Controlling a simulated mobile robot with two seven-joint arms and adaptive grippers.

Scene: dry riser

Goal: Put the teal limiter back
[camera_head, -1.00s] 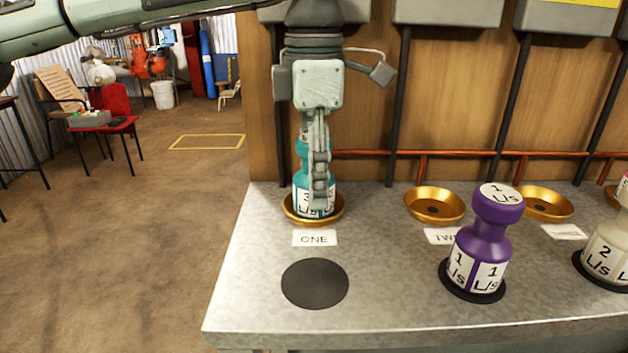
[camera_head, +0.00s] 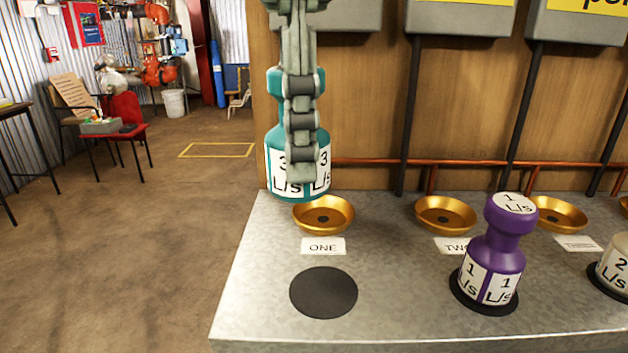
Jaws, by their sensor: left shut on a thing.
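The teal limiter (camera_head: 275,142), with white labels reading 3 L/s, hangs upright in the air above and slightly left of the brass dish (camera_head: 323,230) behind the ONE label. My left gripper (camera_head: 301,150) is shut on it from above; its fingers cover the middle of the limiter. The brass dish is empty. A black round pad (camera_head: 323,292) lies bare on the bench in front of the ONE label (camera_head: 323,246). My right gripper is not in view.
A purple limiter (camera_head: 505,250) stands on a black pad to the right, and a cream limiter (camera_head: 616,262) at the right edge. More brass dishes (camera_head: 445,216) line the back below a copper pipe (camera_head: 380,162). The bench's left front is clear.

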